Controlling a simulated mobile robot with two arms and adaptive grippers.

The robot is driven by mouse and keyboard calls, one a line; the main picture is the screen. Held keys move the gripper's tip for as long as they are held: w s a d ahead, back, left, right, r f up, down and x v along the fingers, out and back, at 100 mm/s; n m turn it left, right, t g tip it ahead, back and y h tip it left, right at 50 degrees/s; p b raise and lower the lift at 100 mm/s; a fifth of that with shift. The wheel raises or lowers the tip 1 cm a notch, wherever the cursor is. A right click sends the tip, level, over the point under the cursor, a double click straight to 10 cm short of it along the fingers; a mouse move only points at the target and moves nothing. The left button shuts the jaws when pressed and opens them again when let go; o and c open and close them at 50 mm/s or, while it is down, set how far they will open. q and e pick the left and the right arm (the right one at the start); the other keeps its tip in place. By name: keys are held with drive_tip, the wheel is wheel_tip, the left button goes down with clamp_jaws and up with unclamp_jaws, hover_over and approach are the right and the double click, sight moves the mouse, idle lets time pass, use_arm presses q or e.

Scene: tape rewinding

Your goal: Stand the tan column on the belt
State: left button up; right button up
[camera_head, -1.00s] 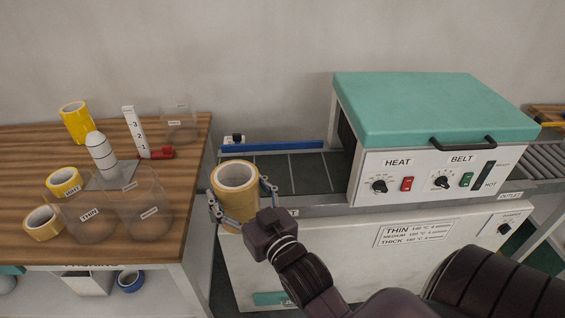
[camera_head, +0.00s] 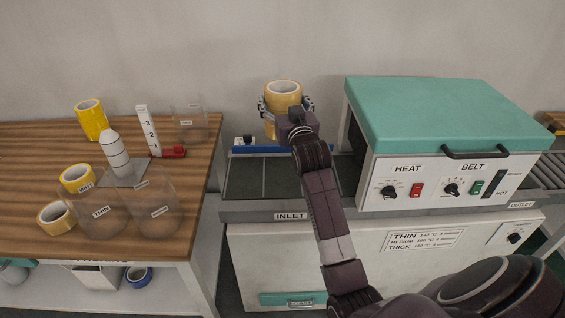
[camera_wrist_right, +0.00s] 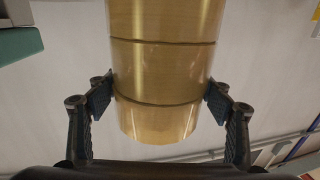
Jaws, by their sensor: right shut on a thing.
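The tan column (camera_head: 283,87), a stack of tan tape rolls, is held upright by my right gripper (camera_head: 286,106) in the head view. It appears over the far side of the belt (camera_head: 243,178), in front of the wall. In the right wrist view, my right gripper (camera_wrist_right: 160,98) has a finger pad on each side of the column (camera_wrist_right: 165,70), which shows several stacked bands. The column's lower part is partly hidden by my gripper in the head view. Its height above the belt is hard to judge. My left gripper is out of view.
The oven with a teal lid (camera_head: 440,112) stands right of the belt's inlet. A blue rail (camera_head: 270,150) runs along the belt's far edge. The wooden table (camera_head: 35,165) at left holds yellow and tan rolls, clear bins and a white gauge. The visible inlet belt is clear.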

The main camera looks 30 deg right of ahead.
wheel_tip(320, 180, down, 18)
drive_tip(key=shift+r, duration=0.25)
idle(0.3)
drive_tip(key=o, duration=1.6)
drive_tip(key=shift+f, duration=0.2)
drive_tip(key=shift+c, duration=0.2)
drive_tip(key=shift+o, duration=0.5)
drive_tip(key=shift+r, duration=0.1)
drive_tip(key=shift+s+a, duration=0.1)
drive_tip(key=shift+s, duration=0.05)
drive_tip(key=v, duration=1.1)
drive_tip(key=shift+s+a+b, duration=0.15)
drive_tip(key=shift+s+b, duration=0.2)
drive_tip(key=shift+s, duration=0.05)
